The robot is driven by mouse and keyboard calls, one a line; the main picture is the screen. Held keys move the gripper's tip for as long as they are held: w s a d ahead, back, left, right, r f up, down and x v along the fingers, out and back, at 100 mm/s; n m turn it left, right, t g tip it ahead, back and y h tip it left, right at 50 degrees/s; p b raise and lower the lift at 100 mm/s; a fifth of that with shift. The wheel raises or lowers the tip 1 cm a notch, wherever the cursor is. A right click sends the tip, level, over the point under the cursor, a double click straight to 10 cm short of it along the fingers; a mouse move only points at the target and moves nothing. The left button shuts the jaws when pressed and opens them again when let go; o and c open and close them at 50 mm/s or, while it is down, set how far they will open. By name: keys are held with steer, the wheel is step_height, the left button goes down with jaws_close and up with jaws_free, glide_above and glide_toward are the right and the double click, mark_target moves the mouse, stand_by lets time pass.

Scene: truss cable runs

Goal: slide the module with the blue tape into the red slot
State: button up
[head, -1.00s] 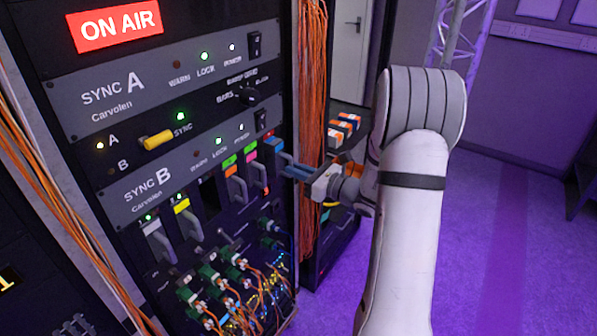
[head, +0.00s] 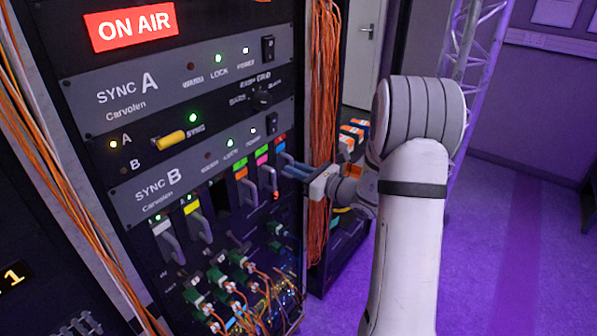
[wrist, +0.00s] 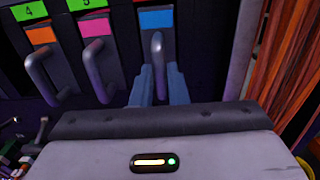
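The module with blue tape (wrist: 157,18) is at the right end of the module row, beside the pink-taped one (wrist: 95,24). In the head view its blue tape (head: 281,146) sits just below a small red label (head: 280,137) marking the red slot. Its face looks about level with its neighbour, but I cannot tell whether it is fully seated. My gripper (wrist: 159,78) has one finger on each side of its grey upright handle (wrist: 158,52) and looks shut on it. In the head view the fingers (head: 293,166) hide most of that handle.
Orange- and pink-taped modules with handles stand just left. Green connectors (head: 238,260) and orange cables lie below. A hanging orange cable bundle (head: 321,100) runs close beside my gripper on the right. A dark shelf unit with several taped blocks (head: 352,132) stands behind.

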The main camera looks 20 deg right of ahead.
steer(key=shift+o, duration=0.8)
steer(key=shift+w+a, duration=0.1)
steer(key=o, duration=0.3)
steer(key=shift+f, duration=0.1)
steer(key=b+v, duration=0.1)
steer(key=v, duration=0.7)
steer(key=s+a+n+g+h, duration=0.1)
steer(key=s+a+n+g, duration=1.1)
steer(key=s+a+n, duration=0.4)
steer(key=s+d+n+h, duration=0.2)
steer(key=s+n+h, duration=0.1)
steer(key=n, duration=0.1)
steer(key=s+d+n+h, duration=0.2)
steer(key=s+n+h, duration=0.1)
steer(key=n, duration=0.1)
steer(key=s+d+r+n+h, duration=0.1)
steer(key=s+d+n+h, duration=0.2)
steer(key=s+n+h, duration=0.1)
steer(key=shift+r+n, duration=0.15)
steer(key=shift+n, duration=0.15)
